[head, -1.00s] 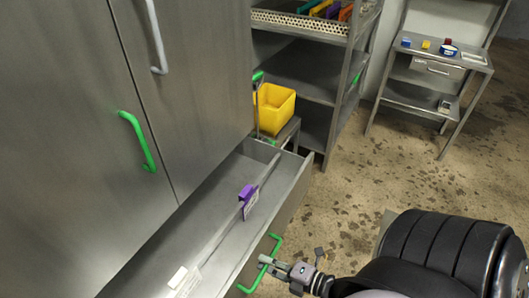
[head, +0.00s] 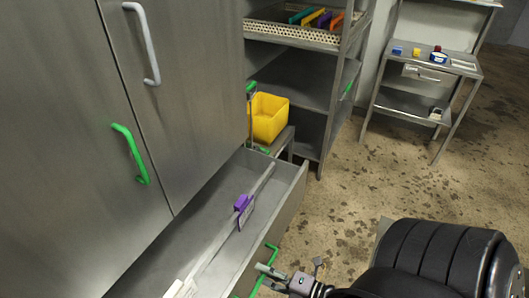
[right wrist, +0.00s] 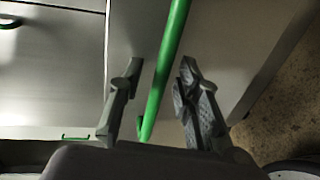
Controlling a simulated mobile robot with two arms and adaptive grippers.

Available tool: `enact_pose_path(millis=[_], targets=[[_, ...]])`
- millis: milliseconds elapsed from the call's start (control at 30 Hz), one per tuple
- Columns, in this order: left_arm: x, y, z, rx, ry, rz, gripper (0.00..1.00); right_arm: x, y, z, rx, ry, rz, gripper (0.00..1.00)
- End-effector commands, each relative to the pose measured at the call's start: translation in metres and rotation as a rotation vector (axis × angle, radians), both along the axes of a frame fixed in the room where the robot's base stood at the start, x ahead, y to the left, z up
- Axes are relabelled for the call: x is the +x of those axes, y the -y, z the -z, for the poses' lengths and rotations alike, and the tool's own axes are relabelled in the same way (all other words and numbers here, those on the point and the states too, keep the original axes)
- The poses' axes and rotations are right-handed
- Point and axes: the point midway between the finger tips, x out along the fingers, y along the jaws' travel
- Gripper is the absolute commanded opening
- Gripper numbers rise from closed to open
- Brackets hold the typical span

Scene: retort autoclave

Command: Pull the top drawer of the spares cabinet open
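The spares cabinet (head: 60,190) is grey metal and stands at the left of the head view. A wide drawer (head: 287,205) stands pulled out from it, with its inside showing. A green bar handle (head: 271,252) is on the drawer's front; it also shows in the right wrist view (right wrist: 166,75). My right gripper (head: 285,270) is at this handle. In the right wrist view, the fingers of my right gripper (right wrist: 158,100) are apart, one on each side of the bar, with gaps between. My left gripper is not in view.
The drawer holds a long divider with a purple clip (head: 242,203). Cabinet doors above carry a green handle (head: 131,153) and a grey one (head: 147,45). A yellow bin (head: 266,118) and a shelf rack (head: 300,88) stand beyond.

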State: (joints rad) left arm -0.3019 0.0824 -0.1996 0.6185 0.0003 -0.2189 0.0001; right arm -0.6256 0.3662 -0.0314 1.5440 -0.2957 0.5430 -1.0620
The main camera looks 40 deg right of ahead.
Motion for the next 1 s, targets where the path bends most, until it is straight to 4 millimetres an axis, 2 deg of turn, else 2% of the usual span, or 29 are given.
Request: enact_pose_path(millis=[300, 500, 700, 1000], targets=[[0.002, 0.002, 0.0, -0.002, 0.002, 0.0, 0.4, -0.059, 0.021, -0.011, -0.001, -0.005, 0.001, 0.31], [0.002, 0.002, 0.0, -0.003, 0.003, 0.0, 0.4, -0.091, 0.033, -0.019, -0.001, -0.004, 0.001, 0.31], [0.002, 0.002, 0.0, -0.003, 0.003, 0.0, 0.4, -0.104, 0.038, -0.022, -0.001, -0.002, 0.001, 0.31], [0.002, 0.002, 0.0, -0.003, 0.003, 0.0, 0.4, -0.105, 0.038, -0.023, -0.001, -0.001, 0.001, 0.31]])
